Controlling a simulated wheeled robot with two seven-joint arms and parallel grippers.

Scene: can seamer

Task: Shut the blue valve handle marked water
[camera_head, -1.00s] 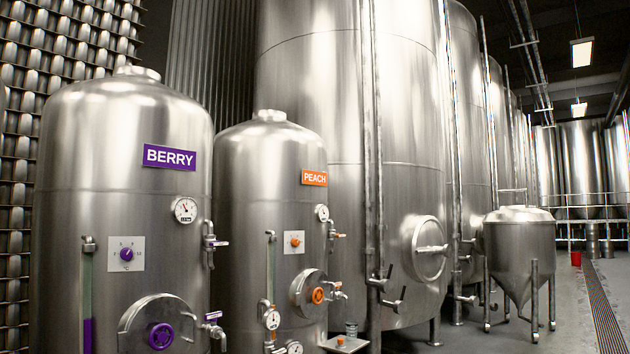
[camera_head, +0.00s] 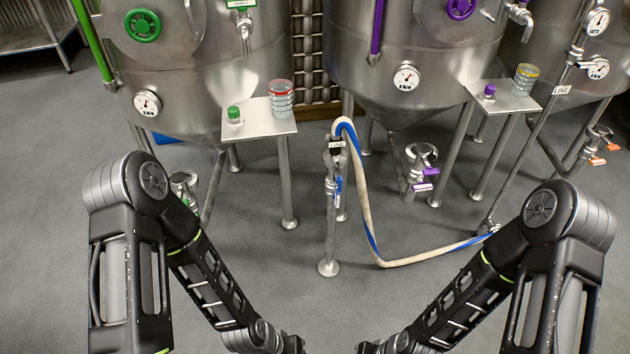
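A slim metal standpipe (camera_head: 330,225) rises from a round foot on the floor between the two nearer tanks. A small blue valve handle (camera_head: 339,187) shows on its upper part, lying about upright along the pipe. Any "water" marking on it is too small to read. A white tag with dark letters sits at the top of the standpipe, where a white and blue hose joins. My two arms reach in from the lower left and lower right, short of the standpipe. Their wrists run to the bottom edge, and both grippers are out of the picture below.
The white and blue hose (camera_head: 366,215) loops from the standpipe down to the floor and right to a fitting. A metal shelf (camera_head: 262,127) on a leg stands left of the standpipe, another (camera_head: 515,101) to the right. Purple-handled valves (camera_head: 425,171) hang under the middle tank. Grey floor is open in front.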

